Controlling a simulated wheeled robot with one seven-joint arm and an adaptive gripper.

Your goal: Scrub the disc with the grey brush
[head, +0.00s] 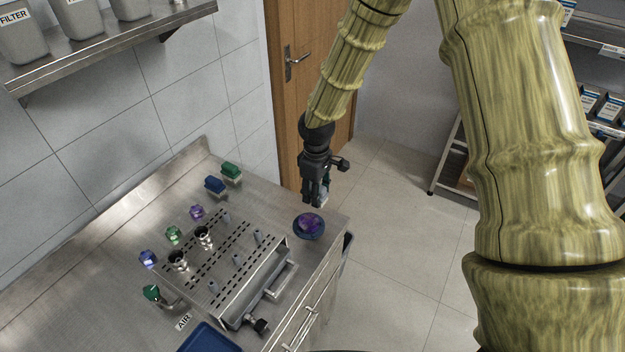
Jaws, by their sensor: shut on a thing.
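My gripper (318,197) is above the right end of the steel counter, shut on the grey brush (323,200). Only a small pale grey part of the brush shows between and below the dark fingers; the rest is hidden. The disc (309,226), dark blue with a purple middle, lies near the counter's right front corner. The gripper and brush are just above and behind the disc in the picture. I cannot tell whether the brush touches it, but a gap seems to show.
A green brush (231,171) and a blue brush (215,185) stand at the counter's back. A slotted steel rack (225,262) with pegs and metal fittings fills the middle. Faceted knobs (173,235) line its left. A blue tray (208,338) is at the front. A shelf (120,35) hangs upper left.

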